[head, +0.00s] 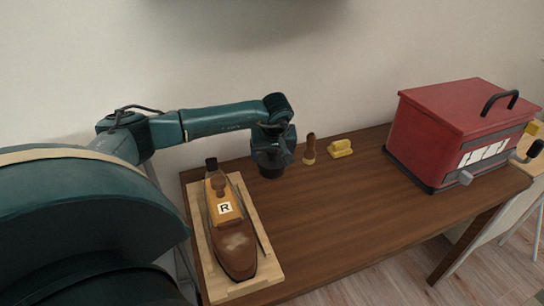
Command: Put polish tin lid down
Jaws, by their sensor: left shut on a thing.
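My left gripper (271,164) points down over the back left of the brown table. It is shut on a dark round thing at its tips, which looks like the polish tin lid; the fingers hide most of it. I cannot tell whether it touches the table. I cannot make out the rest of the polish tin. My right gripper is not in view.
A brown shoe (233,250) with a label R lies on a pale wooden board (265,273) at the left. A small brown brush (309,150) and a yellow block (340,148) stand right of the gripper. A red box (457,122) stands at the right. The table's middle (350,205) is clear.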

